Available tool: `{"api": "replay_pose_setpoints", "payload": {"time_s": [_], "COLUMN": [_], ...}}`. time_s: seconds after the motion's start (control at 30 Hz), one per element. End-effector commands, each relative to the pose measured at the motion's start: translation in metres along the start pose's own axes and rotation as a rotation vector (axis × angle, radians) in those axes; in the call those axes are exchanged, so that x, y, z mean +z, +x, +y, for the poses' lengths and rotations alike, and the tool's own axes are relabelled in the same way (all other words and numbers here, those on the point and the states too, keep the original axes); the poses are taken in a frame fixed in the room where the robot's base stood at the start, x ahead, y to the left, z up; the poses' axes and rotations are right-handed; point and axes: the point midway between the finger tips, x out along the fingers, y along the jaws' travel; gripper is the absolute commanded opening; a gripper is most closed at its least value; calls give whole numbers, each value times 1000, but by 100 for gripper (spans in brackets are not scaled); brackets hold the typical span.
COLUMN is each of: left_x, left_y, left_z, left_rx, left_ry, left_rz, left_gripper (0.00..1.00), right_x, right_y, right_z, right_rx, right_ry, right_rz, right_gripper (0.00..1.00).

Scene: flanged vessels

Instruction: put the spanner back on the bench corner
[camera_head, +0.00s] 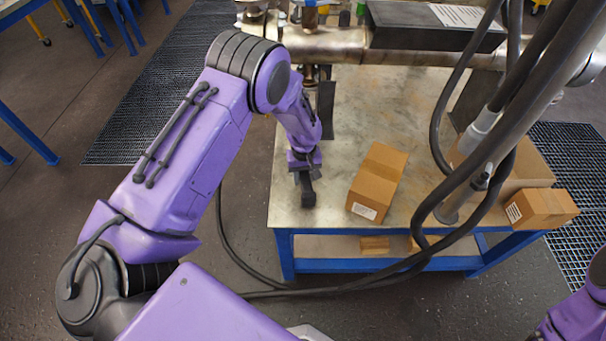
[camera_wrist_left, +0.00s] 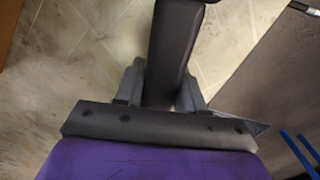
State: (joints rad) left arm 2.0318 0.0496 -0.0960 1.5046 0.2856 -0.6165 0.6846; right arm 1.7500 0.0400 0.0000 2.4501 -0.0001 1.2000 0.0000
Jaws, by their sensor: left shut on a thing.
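My left gripper (camera_head: 305,172) is over the near left part of the metal bench top (camera_head: 335,205), close to its left edge. It is shut on the dark grey spanner (camera_head: 308,192), whose near end shows just below the fingers. In the left wrist view the spanner (camera_wrist_left: 174,45) stands between the two fingers of the left gripper (camera_wrist_left: 160,88) and runs out past the top of the picture. I cannot tell whether the spanner touches the bench. My right gripper is out of view; only a piece of purple arm shows at bottom right.
A cardboard box (camera_head: 378,182) lies right of the gripper. Another box (camera_head: 541,208) is near the bench's right end. Thick dark hoses (camera_head: 470,185) cross in front of the right half. A large metal pipe (camera_head: 345,45) spans the back. The near left corner is clear of boxes.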

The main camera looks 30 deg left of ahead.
Motion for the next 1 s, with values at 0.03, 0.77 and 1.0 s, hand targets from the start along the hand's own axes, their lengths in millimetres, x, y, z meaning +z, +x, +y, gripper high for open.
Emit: {"api": "replay_pose_setpoints", "payload": {"time_s": [0.03,0.77,1.0], "left_x": [0,0,0], "left_y": [-1,9,10], "left_z": [0,1,0], "left_rx": [1,1,-1], "left_ry": [0,0,0], "left_rz": [1,1,-1], "left_gripper": [0,68,81], "right_x": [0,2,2], "right_y": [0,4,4], "right_z": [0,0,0], "right_rx": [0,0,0], "right_ry": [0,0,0], "right_rz": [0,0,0], "right_gripper": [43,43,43]}}
